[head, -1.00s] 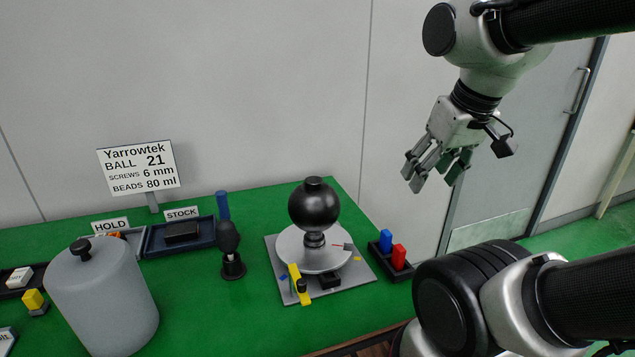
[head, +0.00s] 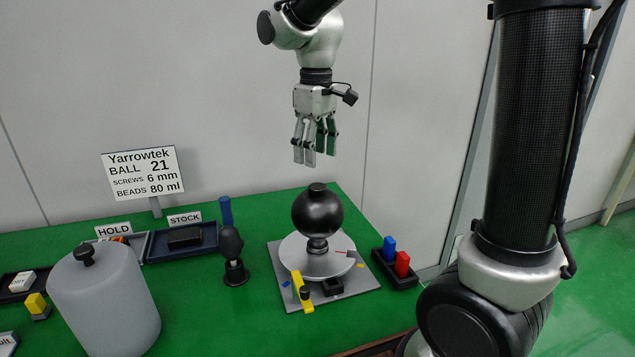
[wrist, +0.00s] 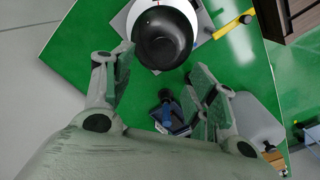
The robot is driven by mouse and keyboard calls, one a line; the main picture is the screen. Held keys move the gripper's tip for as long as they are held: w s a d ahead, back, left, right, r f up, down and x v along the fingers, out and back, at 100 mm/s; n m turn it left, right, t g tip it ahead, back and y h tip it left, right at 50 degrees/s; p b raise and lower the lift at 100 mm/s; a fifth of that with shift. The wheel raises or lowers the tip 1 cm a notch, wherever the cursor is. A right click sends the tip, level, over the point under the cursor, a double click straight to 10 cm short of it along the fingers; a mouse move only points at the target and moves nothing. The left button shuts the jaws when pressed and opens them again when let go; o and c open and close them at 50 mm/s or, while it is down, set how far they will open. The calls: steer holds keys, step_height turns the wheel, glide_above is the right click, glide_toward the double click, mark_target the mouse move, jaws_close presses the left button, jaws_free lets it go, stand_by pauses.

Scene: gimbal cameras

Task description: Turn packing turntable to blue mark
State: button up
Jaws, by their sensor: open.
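The packing turntable is a light grey disc (head: 296,256) on a square grey base plate (head: 362,283). A black ball (head: 317,213) with a short knob on top stands on the disc's middle. A thin red pointer (head: 345,252) shows at the disc's right edge. My gripper (head: 316,160) is open and empty, pointing down above the ball with a clear gap. In the wrist view the ball (wrist: 162,40) shows beyond the fingers.
A tray with blue and red blocks (head: 402,264) stands right of the plate. A black bulb-shaped tool (head: 231,244) and a large grey canister (head: 110,305) stand at left. The STOCK tray (head: 152,247) and a sign (head: 142,172) are behind. Green tabletop is clear between them.

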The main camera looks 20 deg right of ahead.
mark_target(317, 186)
steer(key=f, duration=0.7)
steer(key=shift+s+d+f, duration=0.15)
steer(key=shift+s+f, duration=0.15)
steer(key=shift+f, duration=0.1)
steer(key=shift+c, duration=0.2)
jaws_close()
